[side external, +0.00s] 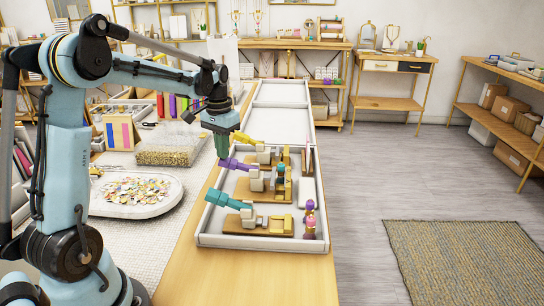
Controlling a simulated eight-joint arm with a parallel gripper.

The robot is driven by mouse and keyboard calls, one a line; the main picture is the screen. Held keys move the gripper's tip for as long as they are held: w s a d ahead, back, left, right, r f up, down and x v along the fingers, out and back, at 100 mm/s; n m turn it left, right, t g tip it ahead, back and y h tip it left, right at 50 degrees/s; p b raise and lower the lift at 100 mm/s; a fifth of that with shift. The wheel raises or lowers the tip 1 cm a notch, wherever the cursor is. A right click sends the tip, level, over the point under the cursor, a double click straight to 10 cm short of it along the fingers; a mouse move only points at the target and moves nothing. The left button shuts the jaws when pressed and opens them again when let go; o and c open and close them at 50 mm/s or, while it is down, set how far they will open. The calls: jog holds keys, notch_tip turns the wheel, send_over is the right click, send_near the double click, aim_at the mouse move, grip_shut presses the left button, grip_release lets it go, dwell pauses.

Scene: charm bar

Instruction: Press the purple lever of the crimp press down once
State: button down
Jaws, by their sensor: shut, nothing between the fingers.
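The purple lever (236,164) belongs to the middle crimp press (258,182) in a white-rimmed tray (240,243). Its handle points left and looks slightly raised at that end. My gripper (222,153) points down with its fingers shut and empty. Its tips are just above or at the left end of the purple lever; I cannot tell whether they touch. A press with a yellow lever (243,138) stands behind, and a press with a teal lever (228,200) stands in front.
Small purple-topped (310,206) and pink-topped (310,224) pieces stand at the tray's right. An oval tray of mixed charms (137,193) and a clear box of gold beads (168,150) lie left. Empty tray sections (281,122) extend behind the presses.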

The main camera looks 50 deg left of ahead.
jog(key=shift+w+d+r, duration=0.1)
jog(key=shift+d+r, duration=0.05)
jog(key=shift+r, duration=1.9)
jog(key=shift+r, duration=2.5)
notch_tip(320, 180, up, 11)
jog(key=d+t, duration=0.2)
jog(key=d, duration=0.4)
jog(key=s+d+f+m+t, duration=0.1)
jog(key=s+d+f+t, duration=0.1)
jog(key=s+d+f, duration=0.3)
jog(key=s+d+f+m+t, duration=0.2)
jog(key=s+d+f, duration=0.3)
jog(key=d+f, duration=0.4)
notch_tip(320, 180, down, 4)
jog(key=shift+d+r+t, duration=0.2)
jog(key=shift+d+t, duration=0.1)
jog(key=shift+t, duration=0.3)
